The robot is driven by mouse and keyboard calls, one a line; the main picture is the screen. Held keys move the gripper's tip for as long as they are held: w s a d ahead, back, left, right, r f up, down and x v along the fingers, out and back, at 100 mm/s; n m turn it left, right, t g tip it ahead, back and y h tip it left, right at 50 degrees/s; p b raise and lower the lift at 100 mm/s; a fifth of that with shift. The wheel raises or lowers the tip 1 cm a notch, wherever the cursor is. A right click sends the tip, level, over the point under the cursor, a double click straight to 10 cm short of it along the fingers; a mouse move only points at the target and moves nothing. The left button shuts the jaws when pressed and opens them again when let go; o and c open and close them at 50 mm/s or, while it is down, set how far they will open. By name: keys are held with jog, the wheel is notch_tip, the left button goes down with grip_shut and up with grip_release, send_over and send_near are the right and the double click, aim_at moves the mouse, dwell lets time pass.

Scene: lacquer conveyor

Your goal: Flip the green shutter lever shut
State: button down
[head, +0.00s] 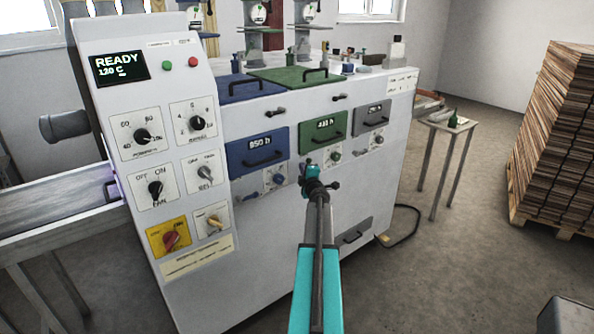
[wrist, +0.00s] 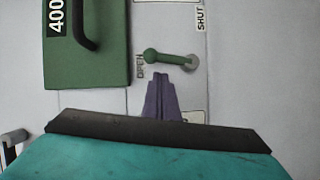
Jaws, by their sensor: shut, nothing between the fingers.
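The green shutter lever (wrist: 170,59) is on the grey panel beside the green hatch (wrist: 90,85) marked 400. In the wrist view its round knob is at left by the word OPEN, and its bar runs right to a grey disc. The word SHUT is at the upper right. My gripper (wrist: 160,76) is shut and empty, its dark fingertips just below the bar near the knob; I cannot tell if they touch.
A blue hatch with a blue lever (head: 278,179) is to the left, and a grey hatch with a grey lever (head: 378,140) to the right. The control panel (head: 160,150) stands at far left. A small table (head: 440,124) and a wood stack (head: 555,130) are farther right.

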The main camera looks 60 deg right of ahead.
jog(key=shift+s+d, duration=0.25)
jog(key=shift+d, duration=0.2)
